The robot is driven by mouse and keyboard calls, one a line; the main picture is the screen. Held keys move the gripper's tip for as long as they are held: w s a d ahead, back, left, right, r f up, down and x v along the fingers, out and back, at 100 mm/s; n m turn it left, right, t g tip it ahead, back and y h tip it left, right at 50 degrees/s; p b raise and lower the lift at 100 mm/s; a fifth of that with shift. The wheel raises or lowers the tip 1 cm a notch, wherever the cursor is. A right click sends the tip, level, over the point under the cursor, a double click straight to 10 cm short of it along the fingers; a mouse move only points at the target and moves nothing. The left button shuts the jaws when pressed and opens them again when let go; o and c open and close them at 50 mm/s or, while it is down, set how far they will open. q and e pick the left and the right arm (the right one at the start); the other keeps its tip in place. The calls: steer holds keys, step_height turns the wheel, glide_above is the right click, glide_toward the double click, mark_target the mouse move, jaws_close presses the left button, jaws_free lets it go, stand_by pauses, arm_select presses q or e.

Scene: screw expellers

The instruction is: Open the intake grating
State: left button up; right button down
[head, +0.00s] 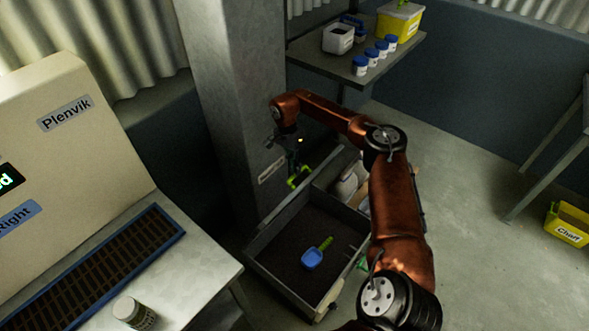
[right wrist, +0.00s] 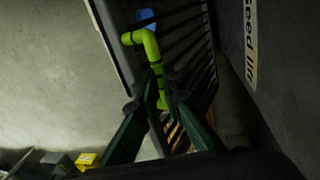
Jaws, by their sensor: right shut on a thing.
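My right gripper (head: 293,163) is at the foot of the grey pillar, by the back corner of a dark bin. It is shut on a bright green handle (head: 299,179). In the right wrist view, the fingers (right wrist: 157,100) close on the lower part of this bent handle (right wrist: 148,43). A dark slatted grating (right wrist: 190,48) shows beside the handle in the wrist view; its tilt cannot be told. My left gripper is out of view.
A blue scoop (head: 312,257) with a green grip lies in the bin (head: 262,270). A Plenvik machine (head: 75,130) stands at left, with a brown grille and a white jar (head: 133,313). A shelf (head: 345,75) holds jars. A yellow bin (head: 568,224) is at right.

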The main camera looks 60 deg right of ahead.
steer(key=c, duration=1.9)
jaws_free()
steer(key=shift+w+a+f, duration=0.1)
steer(key=shift+f, duration=1.2)
steer(key=shift+c, duration=0.2)
steer(key=shift+r, duration=0.2)
steer(key=r, duration=0.4)
steer(key=w+r, duration=0.1)
steer(key=r, duration=0.3)
steer(key=w+r, duration=0.1)
steer(key=r, duration=0.3)
steer(key=shift+w+d+r, duration=0.1)
steer(key=shift+d+r, duration=0.1)
steer(key=shift+r, duration=0.05)
